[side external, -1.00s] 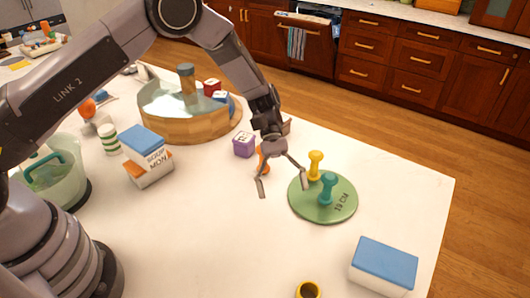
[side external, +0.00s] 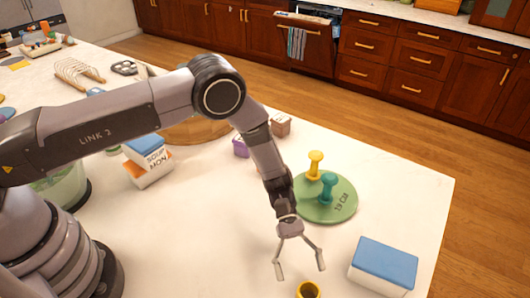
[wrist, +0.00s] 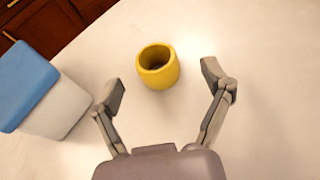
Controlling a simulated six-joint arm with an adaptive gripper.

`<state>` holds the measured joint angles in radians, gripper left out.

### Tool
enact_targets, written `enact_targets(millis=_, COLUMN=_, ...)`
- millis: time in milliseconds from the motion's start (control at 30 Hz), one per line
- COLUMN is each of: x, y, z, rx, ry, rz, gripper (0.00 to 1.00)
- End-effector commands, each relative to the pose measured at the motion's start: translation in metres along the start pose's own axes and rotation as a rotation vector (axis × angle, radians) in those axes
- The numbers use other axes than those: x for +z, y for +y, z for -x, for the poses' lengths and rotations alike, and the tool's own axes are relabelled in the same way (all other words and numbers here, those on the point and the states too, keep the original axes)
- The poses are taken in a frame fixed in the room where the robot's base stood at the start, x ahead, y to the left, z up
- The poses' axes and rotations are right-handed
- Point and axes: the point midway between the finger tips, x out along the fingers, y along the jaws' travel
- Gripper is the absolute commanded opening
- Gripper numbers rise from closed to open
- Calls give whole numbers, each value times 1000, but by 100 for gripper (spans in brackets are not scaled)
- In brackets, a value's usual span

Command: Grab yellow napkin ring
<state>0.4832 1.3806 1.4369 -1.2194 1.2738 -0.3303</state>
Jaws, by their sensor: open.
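The yellow napkin ring (side external: 308,291) stands on the white table near the bottom edge of the side view, partly cut off by the frame. In the wrist view the yellow ring (wrist: 158,67) stands upright with its dark opening facing up, ahead of my fingertips and roughly midway between them. My gripper (side external: 300,272) is open and empty, pointing down close to the ring. In the wrist view my gripper (wrist: 163,84) has its two fingers spread wide, neither touching the ring.
A white box with a blue lid (side external: 383,267) stands right of the ring; this box (wrist: 45,88) is beside my left finger in the wrist view. A green disc (side external: 338,211) with yellow and teal pegs lies behind my gripper. The table left of my gripper is clear.

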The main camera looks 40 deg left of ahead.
Motion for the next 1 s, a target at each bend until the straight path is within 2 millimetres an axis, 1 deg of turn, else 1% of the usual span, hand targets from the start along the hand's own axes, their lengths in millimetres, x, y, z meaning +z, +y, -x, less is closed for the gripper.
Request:
enact_targets(millis=167, x=-5, y=4, z=-25, rx=-3, ry=0, rz=0, gripper=79)
enact_targets(millis=300, x=-5, y=5, z=-44, rx=-2, ry=1, rz=-1, gripper=79)
enact_targets(millis=400, x=-5, y=5, z=-48, rx=-1, ry=0, rz=-1, gripper=79)
enact_targets(millis=533, x=-5, y=5, z=-47, rx=0, ry=1, rz=-1, gripper=79)
enact_targets(millis=567, x=-5, y=5, z=-47, rx=0, ry=1, rz=-1, gripper=78)
enact_targets(millis=900, x=-5, y=5, z=-47, rx=0, ry=1, rz=-1, gripper=33)
enact_targets(millis=1000, x=-5, y=5, z=-47, rx=0, ry=0, rz=-1, gripper=22)
